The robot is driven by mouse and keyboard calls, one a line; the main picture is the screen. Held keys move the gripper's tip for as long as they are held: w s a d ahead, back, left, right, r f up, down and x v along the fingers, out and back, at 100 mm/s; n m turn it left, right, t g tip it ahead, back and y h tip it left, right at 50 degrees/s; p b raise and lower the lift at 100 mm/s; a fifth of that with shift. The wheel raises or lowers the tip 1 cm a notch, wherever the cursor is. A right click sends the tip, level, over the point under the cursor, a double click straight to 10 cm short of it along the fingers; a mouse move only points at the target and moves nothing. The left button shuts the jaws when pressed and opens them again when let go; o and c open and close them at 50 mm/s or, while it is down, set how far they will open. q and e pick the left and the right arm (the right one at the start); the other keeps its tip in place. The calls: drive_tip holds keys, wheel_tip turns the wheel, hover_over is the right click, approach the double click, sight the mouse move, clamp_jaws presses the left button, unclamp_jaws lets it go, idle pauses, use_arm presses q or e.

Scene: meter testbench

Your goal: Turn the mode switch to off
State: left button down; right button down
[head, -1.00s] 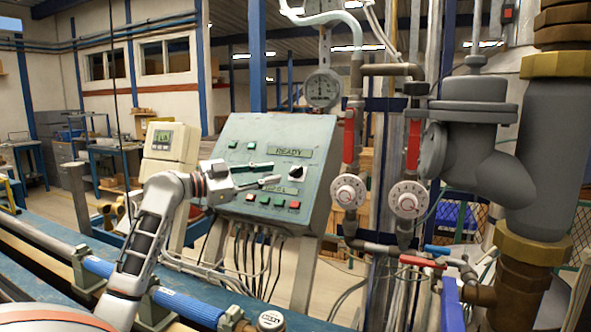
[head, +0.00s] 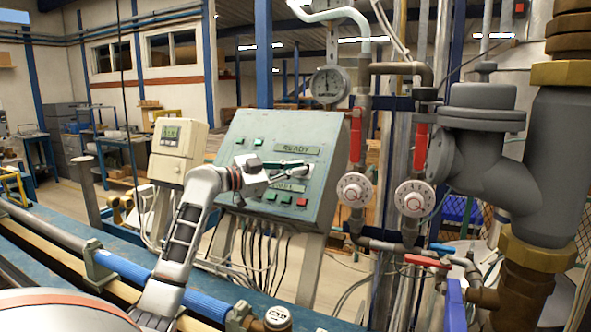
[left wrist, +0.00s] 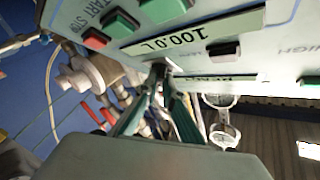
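The mode switch (left wrist: 159,71) is a small knob on the sloped grey-green control panel (head: 243,128), below the READY label. In the head view it is largely hidden by my left gripper (head: 303,168). My left gripper has come in from the left, with its fingers drawn together at the knob. In the left wrist view the fingertips (left wrist: 160,78) lie on both sides of the knob and appear to touch it. The exact angle of the switch cannot be read. My right gripper is not in view.
Green and red push buttons (head: 302,202) sit low on the panel, close under my gripper. Right of the panel stand pipes with red-handled valves, white dials (head: 354,189) and a pressure gauge (head: 329,86). A blue pipe (head: 125,268) runs along the bench in front.

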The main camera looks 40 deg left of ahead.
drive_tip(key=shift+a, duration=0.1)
use_arm(q)
drive_tip(key=shift+d+f+n+t+y, duration=0.15)
drive_tip(key=shift+n+t+y, duration=0.15)
drive_tip(key=shift+n+y, duration=0.4)
drive_tip(key=n+t+y, duration=0.1)
drive_tip(key=n+y, duration=0.1)
drive_tip(key=n, duration=0.1)
drive_tip(key=shift+d+p, duration=0.2)
drive_tip(key=shift+p, duration=0.1)
drive_tip(key=shift+d+n+t+y+p, duration=0.1)
drive_tip(key=shift+n+t+y+p, duration=0.25)
drive_tip(key=shift+n+y, duration=0.75)
drive_tip(key=shift+d+n+y, duration=0.1)
drive_tip(key=shift+n+y, duration=0.8)
drive_tip(key=shift+n, duration=0.3)
drive_tip(key=shift+d+n+y, duration=0.1)
drive_tip(key=shift+n+y, duration=1.3)
drive_tip(key=shift+n, duration=0.4)
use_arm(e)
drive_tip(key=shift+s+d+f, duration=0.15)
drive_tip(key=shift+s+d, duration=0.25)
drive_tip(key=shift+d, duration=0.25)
use_arm(q)
drive_tip(key=shift+n+y, duration=0.3)
drive_tip(key=shift+y, duration=0.2)
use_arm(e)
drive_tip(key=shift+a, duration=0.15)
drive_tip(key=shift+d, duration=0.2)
